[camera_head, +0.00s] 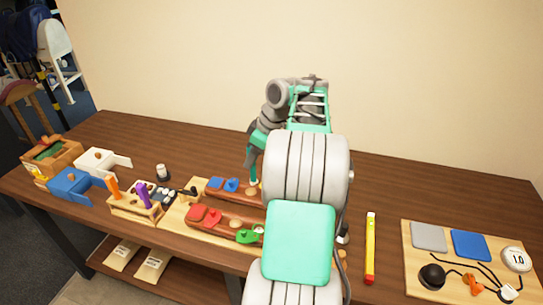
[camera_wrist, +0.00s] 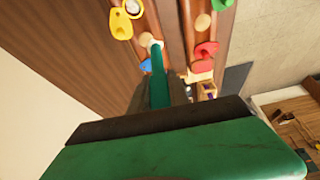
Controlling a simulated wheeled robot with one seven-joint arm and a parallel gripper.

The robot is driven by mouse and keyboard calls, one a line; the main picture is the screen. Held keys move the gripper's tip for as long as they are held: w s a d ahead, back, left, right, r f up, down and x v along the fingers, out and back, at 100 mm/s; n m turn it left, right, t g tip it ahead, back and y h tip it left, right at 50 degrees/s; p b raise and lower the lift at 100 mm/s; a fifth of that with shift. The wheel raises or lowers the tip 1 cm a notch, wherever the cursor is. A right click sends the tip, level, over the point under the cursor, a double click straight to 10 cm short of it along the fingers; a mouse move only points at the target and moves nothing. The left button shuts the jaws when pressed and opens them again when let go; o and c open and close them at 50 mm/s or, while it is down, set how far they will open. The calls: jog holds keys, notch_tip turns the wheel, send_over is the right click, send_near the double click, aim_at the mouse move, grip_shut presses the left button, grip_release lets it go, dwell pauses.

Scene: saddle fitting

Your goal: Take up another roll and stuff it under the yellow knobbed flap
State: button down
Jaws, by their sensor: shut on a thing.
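The yellow knobbed flap (camera_wrist: 121,25) shows in the wrist view on the left brown block, at the upper left; my arm hides it in the head view. A white piece (camera_wrist: 132,7) shows at its upper edge. My gripper (camera_wrist: 157,46) is shut, with a small pale tip at its end, apparently a roll; most of it is hidden. It is over the inner side of that block, between the yellow flap and the blue flap (camera_wrist: 146,65). In the head view my gripper (camera_head: 253,184) points down at the back block, right of its blue flap (camera_head: 232,185).
The front block bears a red flap (camera_head: 212,215) and a green flap (camera_head: 245,236). A holder with an orange and a purple handle (camera_head: 143,195) stands to the left. A yellow stick (camera_head: 370,248) and a board of items (camera_head: 411,263) lie to the right.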

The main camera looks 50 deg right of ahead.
jog(key=s+d+f+b, duration=0.3)
jog(key=d+f+b, duration=0.1)
jog(key=f+b, duration=0.1)
jog(key=shift+d+f+n, duration=0.3)
jog(key=shift+f, duration=0.2)
jog(key=shift+s, duration=0.25)
dwell(0.3)
jog(key=shift+f+b, duration=1.35)
jog(key=shift+f, duration=0.45)
dwell(1.1)
notch_tip(320, 180, up, 8)
jog(key=p, duration=0.7)
jog(key=shift+p, duration=0.35)
